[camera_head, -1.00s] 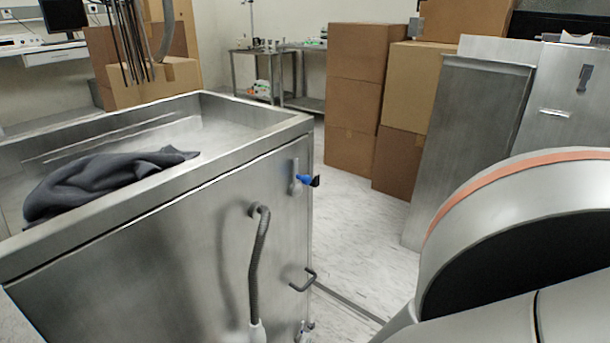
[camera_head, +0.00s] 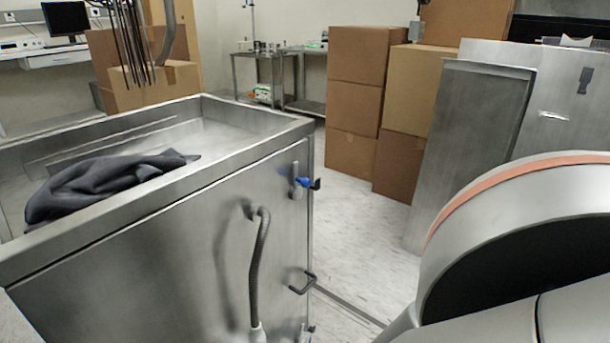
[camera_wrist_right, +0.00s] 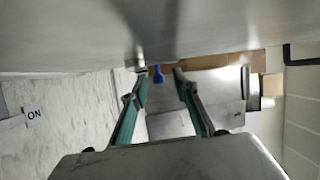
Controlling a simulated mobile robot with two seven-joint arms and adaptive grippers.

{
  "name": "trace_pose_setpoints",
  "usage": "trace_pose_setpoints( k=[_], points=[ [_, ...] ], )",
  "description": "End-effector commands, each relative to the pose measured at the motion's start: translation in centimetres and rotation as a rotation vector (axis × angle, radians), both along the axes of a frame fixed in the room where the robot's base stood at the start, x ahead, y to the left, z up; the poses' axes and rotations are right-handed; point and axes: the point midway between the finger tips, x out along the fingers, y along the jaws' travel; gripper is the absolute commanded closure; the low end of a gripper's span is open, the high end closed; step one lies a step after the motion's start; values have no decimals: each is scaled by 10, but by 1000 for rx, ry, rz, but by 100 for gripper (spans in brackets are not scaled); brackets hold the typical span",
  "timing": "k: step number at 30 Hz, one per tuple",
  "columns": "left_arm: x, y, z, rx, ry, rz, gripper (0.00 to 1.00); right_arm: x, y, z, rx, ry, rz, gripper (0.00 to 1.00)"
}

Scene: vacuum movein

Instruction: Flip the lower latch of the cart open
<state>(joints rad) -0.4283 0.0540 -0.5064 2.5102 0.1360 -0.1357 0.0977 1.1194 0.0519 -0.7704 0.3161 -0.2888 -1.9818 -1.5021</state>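The steel cart (camera_head: 130,255) fills the left of the head view. Its upper latch (camera_head: 304,182), with a blue handle, is on the end panel near the top corner. The lower latch (camera_head: 306,334) is low on the same panel, mostly cut off by the bottom edge. In the right wrist view, a blue latch handle (camera_wrist_right: 158,75) shows beyond and between my fingertips; I take it for the lower latch. My right gripper (camera_wrist_right: 160,82) is open and empty, close to the cart panel. It is out of the head view. My left gripper is not in view.
A dark cloth (camera_head: 100,182) lies on the cart top. Cardboard boxes (camera_head: 355,100) and metal panels (camera_head: 465,150) stand behind. Floor is free right of the cart.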

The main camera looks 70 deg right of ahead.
Motion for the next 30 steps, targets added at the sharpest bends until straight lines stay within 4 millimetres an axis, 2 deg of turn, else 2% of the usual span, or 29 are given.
trace_pose_setpoints(
  k=[16,23,30],
  points=[
    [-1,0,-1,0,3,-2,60,-2,0,3,6,2,-2,71],
    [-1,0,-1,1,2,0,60,-2,0,16,5,2,-2,71],
    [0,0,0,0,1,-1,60,-1,-2,37,-4,-1,0,71]
  ],
)
